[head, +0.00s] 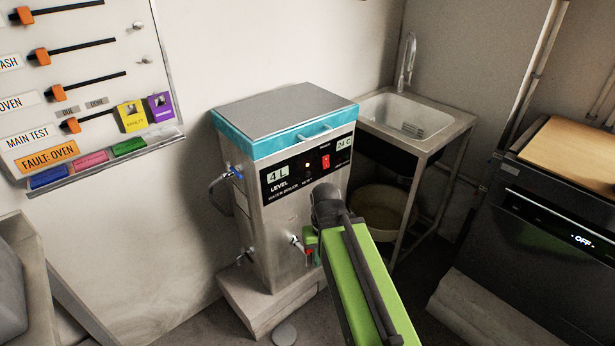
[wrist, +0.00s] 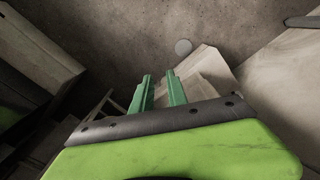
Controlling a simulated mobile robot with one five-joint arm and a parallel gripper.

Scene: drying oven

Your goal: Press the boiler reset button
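The water boiler (head: 257,200) is a steel box with a teal-edged lid, standing on a pale plinth. Its black front panel (head: 285,178) has a 4 L level display, a 24 C display and a red switch (head: 326,161). A small lit round spot (head: 308,165) sits left of the switch; the lettering below it seems to read RESET. My gripper (wrist: 159,76) points down towards the floor in the wrist view, its two green fingers apart with nothing between them. In the head view my arm stands before the boiler's lower right front and hides part of it.
Taps (head: 296,242) stick out from the boiler's lower front. A sink (head: 405,110) on a metal frame stands behind right, with a round bin (head: 380,208) under it. A dark oven (head: 560,220) is at right. A board with sliders (head: 85,75) hangs at left.

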